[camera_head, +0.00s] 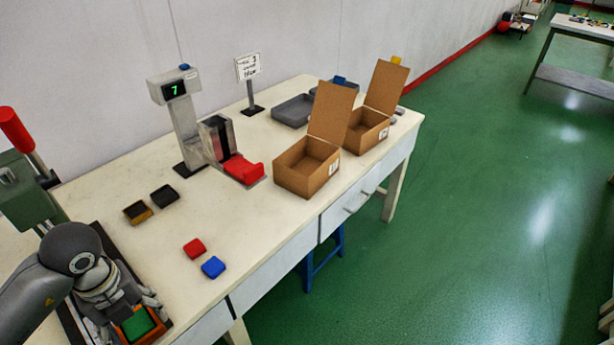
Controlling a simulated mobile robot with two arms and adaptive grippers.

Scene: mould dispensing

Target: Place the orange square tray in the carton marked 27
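A square orange tray (163,326) with a green inside lies at the bottom left, partly hidden by my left gripper. My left gripper (127,309) is right over it, with fingers near its edges. I cannot tell whether they grip it. Two open brown cartons stand at the right part of the table: a nearer one (293,178) and a farther one (358,139). Each has a raised lid flap and a small white label on its side. The label numbers are too small to read. My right gripper is not in view.
A red block (194,248) and a blue block (213,267) lie mid-table. Two dark pieces (163,196), one orange-edged (138,212), lie behind them.

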